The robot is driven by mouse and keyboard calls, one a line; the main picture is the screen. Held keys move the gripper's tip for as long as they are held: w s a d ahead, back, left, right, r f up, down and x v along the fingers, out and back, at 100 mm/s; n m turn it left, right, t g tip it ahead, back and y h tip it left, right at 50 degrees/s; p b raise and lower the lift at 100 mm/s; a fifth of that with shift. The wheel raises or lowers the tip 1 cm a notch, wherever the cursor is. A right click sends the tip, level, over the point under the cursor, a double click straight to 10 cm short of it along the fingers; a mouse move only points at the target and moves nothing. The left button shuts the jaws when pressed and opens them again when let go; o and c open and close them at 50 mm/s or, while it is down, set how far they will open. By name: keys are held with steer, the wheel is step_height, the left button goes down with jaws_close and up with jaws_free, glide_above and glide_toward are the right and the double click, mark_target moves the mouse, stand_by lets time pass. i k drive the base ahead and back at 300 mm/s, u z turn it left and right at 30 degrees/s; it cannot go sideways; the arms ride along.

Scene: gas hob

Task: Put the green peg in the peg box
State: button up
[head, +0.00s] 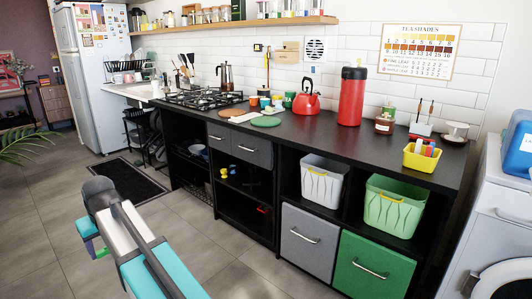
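A small yellow open box (421,160) stands on the black counter near its right front edge. Several red, blue and white things stick up out of it; it looks like the peg box. My arm reaches up from the bottom left, over the floor and well away from the counter. Its far end is bent down behind its own links. A small green piece (103,253) shows beside a purple part there. I cannot tell whether it is the green peg or part of my arm. My gripper's fingers are not clearly visible, and I see no other clear green peg.
The black counter (335,139) carries a red kettle (306,98), a red flask (351,97), jars, a cup on a saucer (455,131) and a gas hob (204,99). Bins and drawers fill the shelves below. A washing machine (503,215) stands at right. The floor before the counter is clear.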

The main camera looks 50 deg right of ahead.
mark_target(419, 165)
steer(key=u, duration=0.55)
steer(key=i, duration=1.05)
steer(key=z, duration=2.9)
steer(key=i, duration=0.1)
steer(key=u, duration=0.85)
